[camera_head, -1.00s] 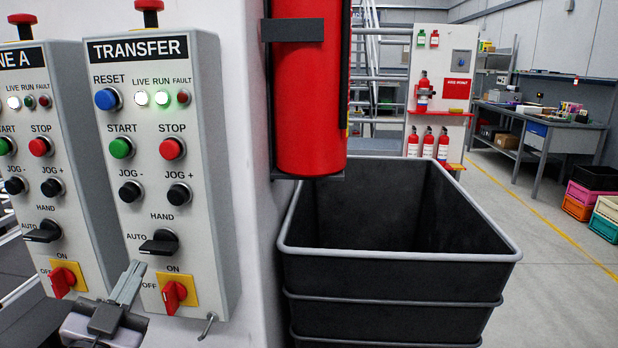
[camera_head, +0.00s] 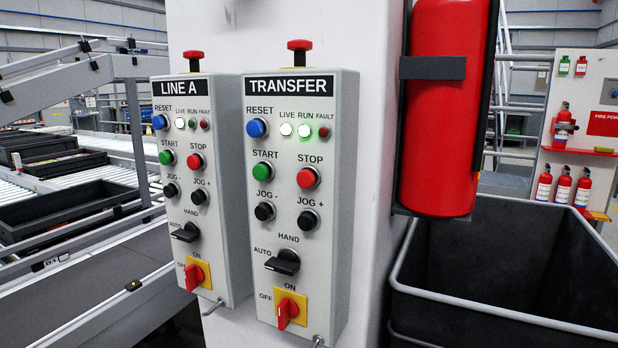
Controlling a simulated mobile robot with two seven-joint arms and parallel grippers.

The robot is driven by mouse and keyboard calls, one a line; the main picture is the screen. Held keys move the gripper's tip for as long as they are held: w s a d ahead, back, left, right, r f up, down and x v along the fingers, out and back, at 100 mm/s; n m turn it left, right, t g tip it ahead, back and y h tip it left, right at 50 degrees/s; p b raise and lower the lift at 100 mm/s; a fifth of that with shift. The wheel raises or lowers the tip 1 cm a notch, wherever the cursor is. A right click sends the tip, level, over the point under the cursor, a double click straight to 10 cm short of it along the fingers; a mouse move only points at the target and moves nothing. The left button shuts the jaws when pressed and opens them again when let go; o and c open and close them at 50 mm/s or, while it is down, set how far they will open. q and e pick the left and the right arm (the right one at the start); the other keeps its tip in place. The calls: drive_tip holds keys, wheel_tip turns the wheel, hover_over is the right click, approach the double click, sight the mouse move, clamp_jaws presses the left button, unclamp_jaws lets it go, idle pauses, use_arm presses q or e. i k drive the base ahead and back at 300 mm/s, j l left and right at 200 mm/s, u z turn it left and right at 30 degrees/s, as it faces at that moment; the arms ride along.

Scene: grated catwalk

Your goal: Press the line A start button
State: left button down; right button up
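The LINE A control box (camera_head: 215,245) hangs on a white column, left of a similar TRANSFER box (camera_head: 325,255). On the LINE A box the green start button (camera_head: 166,157) sits at the upper left, beside a red stop button (camera_head: 195,162) and under a blue reset button (camera_head: 160,122). Its LIVE lamp is white; its RUN lamp looks dark green. The TRANSFER box has its own green start button (camera_head: 263,172), and its LIVE and RUN lamps are bright. Neither of my grippers shows in the current view.
A red fire extinguisher (camera_head: 440,130) hangs right of the boxes, above a large black bin (camera_head: 500,325). A conveyor with dark trays (camera_head: 70,204) and grey rails runs along the left. A fire point board (camera_head: 590,90) stands at the back right.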

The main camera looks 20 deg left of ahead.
sight(165, 157)
drive_tip(key=u, duration=1.25)
